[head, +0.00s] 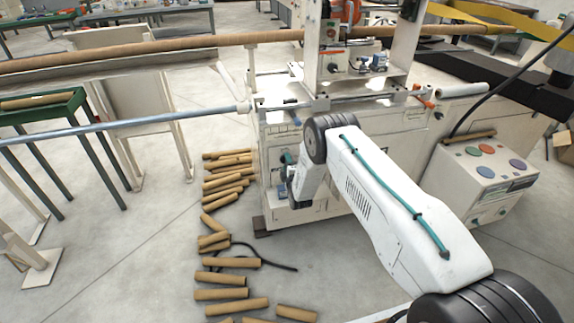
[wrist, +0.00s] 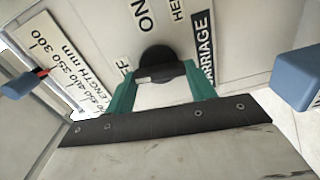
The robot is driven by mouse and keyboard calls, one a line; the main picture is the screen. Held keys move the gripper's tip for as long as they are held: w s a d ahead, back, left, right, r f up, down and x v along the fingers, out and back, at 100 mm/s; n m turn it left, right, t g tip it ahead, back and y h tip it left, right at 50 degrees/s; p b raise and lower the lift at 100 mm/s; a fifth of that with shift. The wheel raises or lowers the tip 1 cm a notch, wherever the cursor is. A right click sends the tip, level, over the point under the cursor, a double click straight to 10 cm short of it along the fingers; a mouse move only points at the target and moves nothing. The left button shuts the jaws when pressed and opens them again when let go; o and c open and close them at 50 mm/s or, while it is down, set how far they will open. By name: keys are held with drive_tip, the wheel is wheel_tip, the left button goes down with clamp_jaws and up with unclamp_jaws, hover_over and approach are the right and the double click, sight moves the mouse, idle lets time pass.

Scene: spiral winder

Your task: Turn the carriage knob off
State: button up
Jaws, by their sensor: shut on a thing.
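The black round carriage knob (wrist: 157,54) is on the pale machine panel in the wrist view, between the letters ON and a partly covered label ending in F. A black CARRIAGE label (wrist: 204,54) is to its right. My gripper (wrist: 159,74) has its teal fingers on either side of the knob's lower part and is shut on it. The knob's grip is partly hidden between the fingers, and which mark it points to is hard to tell. In the head view my gripper (head: 287,160) is at the machine's front panel; the knob is hidden there.
A LENGTH mm scale (wrist: 62,72) is left of the knob. Blue parts jut out at the right (wrist: 297,78) and left (wrist: 20,84) of the wrist view. Cardboard tubes (head: 222,265) lie on the floor left of the machine (head: 330,197). A control box (head: 478,180) stands at right.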

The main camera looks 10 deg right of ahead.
drive_tip(key=shift+a+n, duration=0.1)
drive_tip(key=shift+n, duration=0.5)
drive_tip(key=o, duration=1)
drive_tip(key=s, duration=0.7)
drive_tip(key=shift+s, duration=0.4)
